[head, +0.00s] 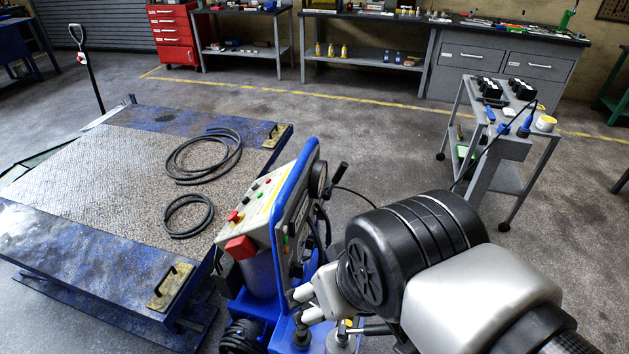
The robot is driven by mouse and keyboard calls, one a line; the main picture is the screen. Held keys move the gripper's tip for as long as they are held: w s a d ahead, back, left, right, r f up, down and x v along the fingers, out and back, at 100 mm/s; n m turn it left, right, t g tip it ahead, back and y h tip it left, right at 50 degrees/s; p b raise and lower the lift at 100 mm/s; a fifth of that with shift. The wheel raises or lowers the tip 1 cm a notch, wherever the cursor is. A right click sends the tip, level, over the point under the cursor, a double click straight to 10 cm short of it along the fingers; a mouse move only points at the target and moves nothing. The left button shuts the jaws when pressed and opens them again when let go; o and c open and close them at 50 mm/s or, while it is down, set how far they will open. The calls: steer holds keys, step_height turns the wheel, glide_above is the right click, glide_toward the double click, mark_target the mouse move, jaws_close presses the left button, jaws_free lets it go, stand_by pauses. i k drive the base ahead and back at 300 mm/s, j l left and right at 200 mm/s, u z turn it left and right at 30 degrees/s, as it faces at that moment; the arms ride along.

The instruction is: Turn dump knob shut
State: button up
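I cannot make out the dump knob; my gripper and wrist cover part of that area.
A blue lift table (120,185) with two coiled black hoses (205,158) stands close on the left. A grey trolley (505,140) with tools is at the right. Benches (375,48) and a red drawer cabinet (172,32) line the back. The middle floor is clear.

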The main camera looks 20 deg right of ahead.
mark_target(313, 301)
steer(key=l+u, duration=0.1)
steer(key=l, duration=0.3)
steer(key=k+l+u, duration=0.15)
steer(key=l, duration=0.25)
steer(key=l+u, duration=0.1)
steer(key=l, duration=0.3)
steer(key=k+l+u, duration=0.1)
steer(key=l, duration=0.3)
steer(key=k+l+u, duration=0.15)
steer(key=l, duration=0.2)
steer(key=l+u, duration=0.1)
steer(key=l, duration=0.3)
steer(key=i+j, duration=0.15)
steer(key=j, duration=0.15)
steer(key=i+j+z, duration=0.1)
steer(key=j, duration=0.25)
steer(key=i+j, duration=0.2)
steer(key=j, duration=0.15)
steer(key=i+j+z, duration=0.1)
steer(key=j, duration=0.2)
